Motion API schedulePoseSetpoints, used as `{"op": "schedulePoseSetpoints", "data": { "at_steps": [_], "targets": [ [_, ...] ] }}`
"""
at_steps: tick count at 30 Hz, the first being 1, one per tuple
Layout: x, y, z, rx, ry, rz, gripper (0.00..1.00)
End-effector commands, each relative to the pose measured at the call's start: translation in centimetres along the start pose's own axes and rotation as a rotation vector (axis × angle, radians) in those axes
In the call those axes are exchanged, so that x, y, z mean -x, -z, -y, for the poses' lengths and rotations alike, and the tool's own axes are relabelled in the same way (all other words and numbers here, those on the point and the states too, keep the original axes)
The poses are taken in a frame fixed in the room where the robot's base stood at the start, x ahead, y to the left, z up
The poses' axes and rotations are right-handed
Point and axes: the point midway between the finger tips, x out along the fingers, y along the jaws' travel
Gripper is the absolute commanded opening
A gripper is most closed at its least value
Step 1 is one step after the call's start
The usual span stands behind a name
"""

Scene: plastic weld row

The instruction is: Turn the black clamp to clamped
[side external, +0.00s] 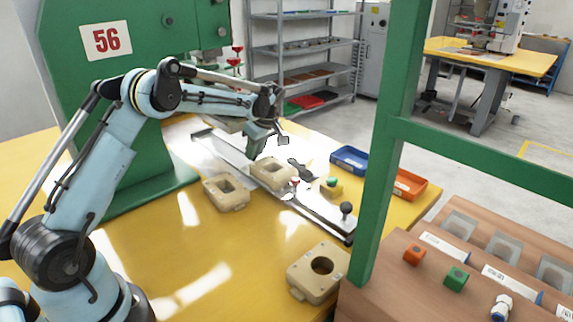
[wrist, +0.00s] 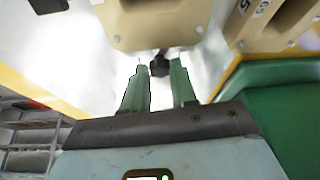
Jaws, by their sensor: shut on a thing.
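In the wrist view a small black knob (wrist: 159,67), which looks like the black clamp's handle, sits between my gripper's two green fingertips (wrist: 160,70). The fingers are shut on it, beside the edge of a beige block (wrist: 150,30). In the side view my gripper (side external: 252,155) points down at the rail, just behind the beige block (side external: 272,174). The knob is hidden there, and the clamp's angle cannot be told.
A beige block (side external: 226,192) lies left of the rail (side external: 325,222); another (side external: 318,270) lies nearer the front. A dark part (side external: 300,169), a yellow block with a green knob (side external: 332,187) and a black ball knob (side external: 346,208) are to the right. Blue (side external: 350,160) and orange (side external: 409,184) trays stand beyond.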

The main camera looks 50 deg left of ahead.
Motion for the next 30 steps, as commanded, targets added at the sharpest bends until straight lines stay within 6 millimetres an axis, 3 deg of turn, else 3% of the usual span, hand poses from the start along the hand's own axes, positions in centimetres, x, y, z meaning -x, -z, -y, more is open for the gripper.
{"op": "schedulePoseSetpoints", "data": {
  "at_steps": [15,30],
  "targets": [
    [0.02,0.06,-0.41,0.344,0.144,-0.001,0.0],
    [0.02,0.09,-0.52,0.455,0.189,0.0,0.0]
  ]
}}
